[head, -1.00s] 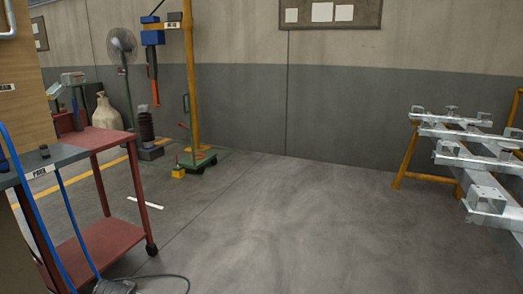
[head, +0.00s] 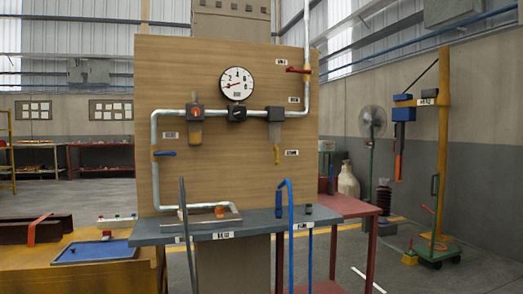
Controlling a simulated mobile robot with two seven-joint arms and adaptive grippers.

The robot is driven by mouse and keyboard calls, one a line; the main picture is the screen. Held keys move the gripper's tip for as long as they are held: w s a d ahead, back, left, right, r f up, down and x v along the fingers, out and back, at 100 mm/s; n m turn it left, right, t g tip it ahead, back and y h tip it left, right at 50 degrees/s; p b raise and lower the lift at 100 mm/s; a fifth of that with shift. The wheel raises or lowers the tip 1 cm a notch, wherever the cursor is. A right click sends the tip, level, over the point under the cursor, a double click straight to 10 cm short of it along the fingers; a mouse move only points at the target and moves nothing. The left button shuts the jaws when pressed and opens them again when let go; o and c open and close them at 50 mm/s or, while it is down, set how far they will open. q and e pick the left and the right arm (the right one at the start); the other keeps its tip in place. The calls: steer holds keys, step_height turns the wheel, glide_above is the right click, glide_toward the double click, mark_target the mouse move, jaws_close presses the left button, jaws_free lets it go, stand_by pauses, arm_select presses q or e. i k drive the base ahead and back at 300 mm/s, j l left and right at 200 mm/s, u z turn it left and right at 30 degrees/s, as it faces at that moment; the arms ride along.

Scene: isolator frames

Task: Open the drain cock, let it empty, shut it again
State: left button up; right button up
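A wooden panel (head: 230,170) stands upright in the head view, carrying grey pipework (head: 168,112). A unit with a red-marked front and a translucent bowl (head: 195,132) hangs on the left of the pipe. A second dark unit (head: 275,113) is on the right, with a slim yellowish part (head: 277,152) hanging below it beside a small label. This may be the drain cock, but it is too small to tell its position. A blue lever (head: 165,153) is at the left and a red lever (head: 298,70) at the upper right. Neither gripper is in view.
A round gauge (head: 237,83) sits above the pipe. A grey shelf (head: 240,229) juts out below the panel, with a blue hose (head: 290,235) hanging in front. A yellow hoist post (head: 442,150) stands farther right.

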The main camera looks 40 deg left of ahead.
mark_target(277, 162)
steer(key=u, duration=0.7)
steer(key=i+l+u, duration=0.2)
steer(key=i, duration=0.4)
steer(key=i+l+u, duration=0.15)
steer(key=i+l, duration=0.35)
steer(key=i, duration=0.05)
